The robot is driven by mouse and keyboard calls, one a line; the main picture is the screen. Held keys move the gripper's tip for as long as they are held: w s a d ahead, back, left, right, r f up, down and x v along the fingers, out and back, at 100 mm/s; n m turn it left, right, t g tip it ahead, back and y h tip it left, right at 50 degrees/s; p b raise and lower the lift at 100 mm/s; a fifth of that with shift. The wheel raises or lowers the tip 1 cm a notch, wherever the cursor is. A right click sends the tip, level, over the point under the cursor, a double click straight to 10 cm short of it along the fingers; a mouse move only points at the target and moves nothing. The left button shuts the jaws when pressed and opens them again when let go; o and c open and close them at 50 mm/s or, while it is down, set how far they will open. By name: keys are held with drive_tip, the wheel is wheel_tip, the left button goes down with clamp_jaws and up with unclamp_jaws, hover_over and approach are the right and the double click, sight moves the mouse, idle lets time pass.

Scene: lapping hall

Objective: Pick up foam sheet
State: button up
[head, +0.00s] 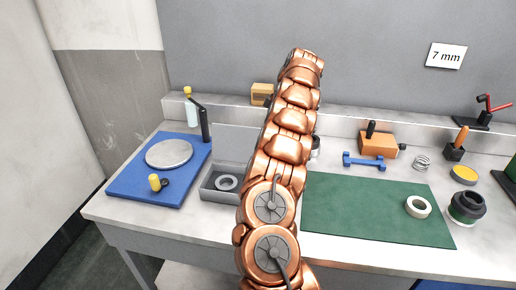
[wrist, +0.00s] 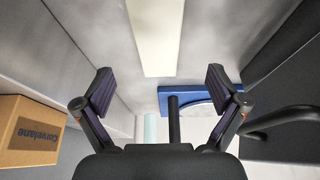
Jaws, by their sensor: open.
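A flat, pale cream strip, which looks like the foam sheet (wrist: 156,38), runs in from the top edge of the wrist view against a grey surface. My gripper (wrist: 159,88) is open and empty, its two dark fingers spread wide. The strip's near end lies beyond the fingertips, in line with the gap between them, and nothing is seen touching it. Its far end is cut off by the frame. In the head view my copper arm hides my gripper, and I cannot make out the foam sheet there.
A cardboard box (wrist: 30,132) is left of my fingers. A blue mat (head: 130,185) with a grey disc (head: 169,154) and a black post (head: 205,122) lies left on the bench. A grey tray (head: 208,190) holds a ring. A green mat (head: 350,215) with a white roll (head: 418,207) is right.

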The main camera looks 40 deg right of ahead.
drive_tip(key=shift+p+x, duration=0.65)
drive_tip(key=shift+x, duration=2.85)
drive_tip(key=shift+d, duration=0.2)
drive_tip(key=c, duration=0.9)
